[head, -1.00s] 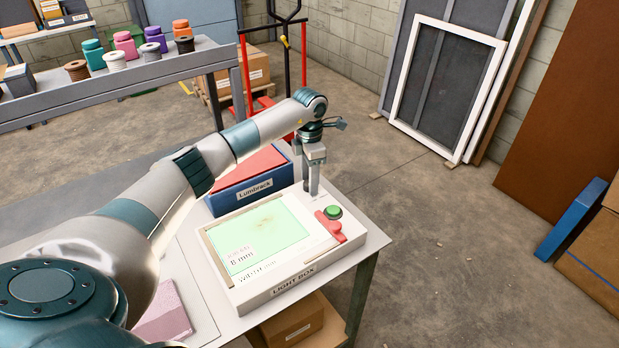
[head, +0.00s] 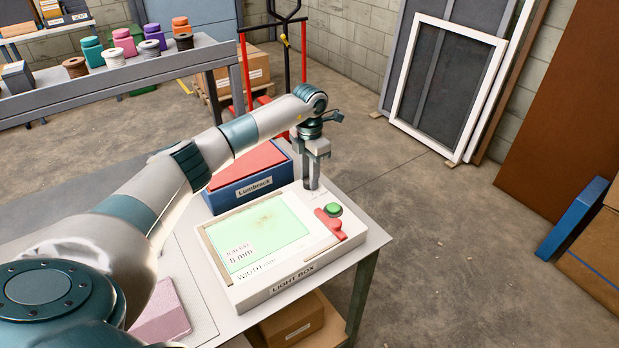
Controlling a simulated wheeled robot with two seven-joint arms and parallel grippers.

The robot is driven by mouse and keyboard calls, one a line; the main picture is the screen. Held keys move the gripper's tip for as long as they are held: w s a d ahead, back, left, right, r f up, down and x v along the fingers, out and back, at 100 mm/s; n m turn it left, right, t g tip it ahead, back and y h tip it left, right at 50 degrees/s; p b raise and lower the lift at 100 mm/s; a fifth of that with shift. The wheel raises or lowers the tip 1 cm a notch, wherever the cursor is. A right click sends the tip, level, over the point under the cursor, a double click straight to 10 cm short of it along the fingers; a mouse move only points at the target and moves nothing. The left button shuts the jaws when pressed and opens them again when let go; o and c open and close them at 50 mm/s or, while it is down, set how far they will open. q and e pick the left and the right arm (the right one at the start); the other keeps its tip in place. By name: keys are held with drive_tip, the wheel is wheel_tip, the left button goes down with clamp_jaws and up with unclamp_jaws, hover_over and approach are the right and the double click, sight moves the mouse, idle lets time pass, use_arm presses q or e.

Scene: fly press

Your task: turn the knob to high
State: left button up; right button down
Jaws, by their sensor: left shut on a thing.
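The light box (head: 286,282) is a white case with a lit green panel, lying on the table corner. A round green button (head: 333,210) and a red slide-like part (head: 330,225) sit on its right side. My left gripper (head: 311,189) points straight down at the back right corner of the box, behind the green button. Its fingers are shut on the knob there. The fingers hide the knob almost wholly, so its pointer and any marks cannot be read. My right gripper is not in view.
A blue box with a red lid, marked Lumbrack (head: 252,190), stands close behind the light box, under my left forearm. A pink block (head: 163,315) lies left of it. Several spools and jars stand on the grey bench behind. The floor to the right is clear.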

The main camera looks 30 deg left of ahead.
use_arm(q)
drive_tip(key=n+b, duration=0.1)
drive_tip(key=n, duration=0.7)
drive_tip(key=shift+a+n+b, duration=0.1)
drive_tip(key=shift+n+b, duration=0.2)
drive_tip(key=shift+n, duration=0.1)
drive_tip(key=shift+r, duration=0.1)
drive_tip(key=o, duration=1.1)
drive_tip(key=shift+c, duration=0.2)
